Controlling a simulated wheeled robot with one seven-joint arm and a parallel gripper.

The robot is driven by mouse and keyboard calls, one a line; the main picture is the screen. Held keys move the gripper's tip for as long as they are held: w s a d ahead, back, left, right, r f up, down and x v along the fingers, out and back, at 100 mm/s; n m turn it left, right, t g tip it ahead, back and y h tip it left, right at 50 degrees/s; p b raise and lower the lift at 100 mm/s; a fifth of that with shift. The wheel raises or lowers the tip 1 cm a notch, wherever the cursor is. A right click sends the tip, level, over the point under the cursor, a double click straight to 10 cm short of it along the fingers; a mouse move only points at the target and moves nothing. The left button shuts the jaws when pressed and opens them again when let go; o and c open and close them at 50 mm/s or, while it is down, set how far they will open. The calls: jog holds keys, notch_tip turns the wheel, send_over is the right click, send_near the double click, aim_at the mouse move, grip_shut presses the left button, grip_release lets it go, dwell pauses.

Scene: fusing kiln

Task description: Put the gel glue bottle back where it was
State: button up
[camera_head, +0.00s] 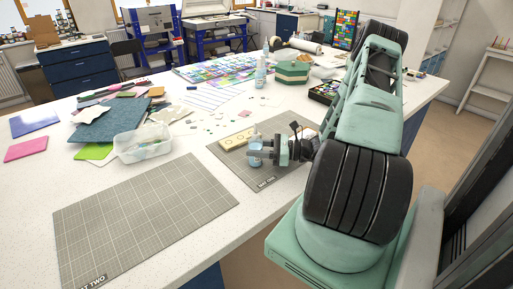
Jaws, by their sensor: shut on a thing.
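My gripper (257,153) is shut on a small bottle with a pale blue body and a white tip, taken as the gel glue bottle (254,144). The bottle looks upright over the grey gridded mat one (266,182). I cannot tell whether its base touches the mat, and the fingers hide part of it. A cream strip with round marks (235,138) lies on that mat, just left of the bottle.
Another bottle (260,76) stands farther back, by a green hexagonal box (292,74). A clear tub (143,143) and coloured sheets lie to the left. Grey mat two (145,220) at the front is bare. Small glass pieces lie scattered mid-table.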

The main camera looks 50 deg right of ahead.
jog(key=shift+f, duration=0.15)
jog(key=o, duration=0.6)
jog(key=shift+o, duration=0.2)
jog(key=shift+d, duration=0.1)
jog(key=b+v, duration=0.3)
jog(key=v, duration=0.9)
